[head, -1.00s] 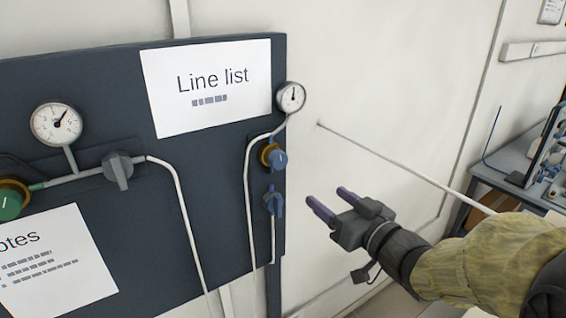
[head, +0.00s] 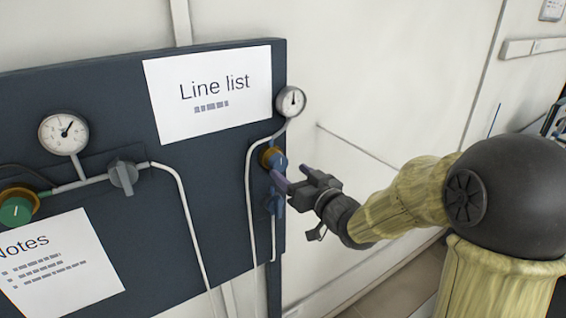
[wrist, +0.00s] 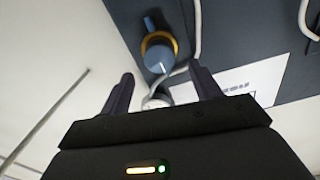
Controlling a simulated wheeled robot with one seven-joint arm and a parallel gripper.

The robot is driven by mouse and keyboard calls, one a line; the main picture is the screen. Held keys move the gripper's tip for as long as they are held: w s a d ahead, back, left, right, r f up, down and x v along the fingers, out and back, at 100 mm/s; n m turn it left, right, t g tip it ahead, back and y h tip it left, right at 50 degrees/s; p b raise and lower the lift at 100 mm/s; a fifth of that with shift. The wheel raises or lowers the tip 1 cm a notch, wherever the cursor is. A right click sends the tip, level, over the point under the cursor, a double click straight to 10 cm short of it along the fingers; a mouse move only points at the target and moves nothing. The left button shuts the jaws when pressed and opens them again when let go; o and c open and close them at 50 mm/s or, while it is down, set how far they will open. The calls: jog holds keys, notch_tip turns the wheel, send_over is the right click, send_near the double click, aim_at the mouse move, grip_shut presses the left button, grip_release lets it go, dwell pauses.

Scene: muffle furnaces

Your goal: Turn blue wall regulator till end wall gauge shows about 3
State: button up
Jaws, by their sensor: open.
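The blue regulator (head: 279,162) has a brass-coloured ring and a pale mark on its knob, near the right edge of the dark panel. It also shows in the wrist view (wrist: 160,58). The small round end gauge (head: 291,101) sits above it, its needle pointing about straight up; its numbers are too small to read. In the wrist view the gauge (wrist: 157,98) is partly hidden between my fingers. My gripper (head: 292,176) is open and empty, its fingertips just right of and below the regulator. In the wrist view the knob lies ahead between the fingers (wrist: 164,75), apparently apart from them.
A blue valve handle (head: 274,203) sits just below the regulator, close to my fingers. A white pipe (head: 248,200) runs beside them. Further left are a grey valve (head: 124,177), another gauge (head: 64,132) and a green knob (head: 15,210). Bare wall lies right of the panel.

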aim_at(281, 165)
jog(key=p+x, duration=0.1)
jog(key=x, duration=0.3)
jog(key=shift+w+a, duration=0.2)
jog(key=shift+w, duration=0.05)
jog(key=shift+c, duration=0.4)
jog(key=c, duration=0.9)
jog(key=shift+f+b, duration=0.15)
jog(key=shift+b, duration=0.15)
jog(key=shift+b, duration=0.5)
jog(key=o, duration=1)
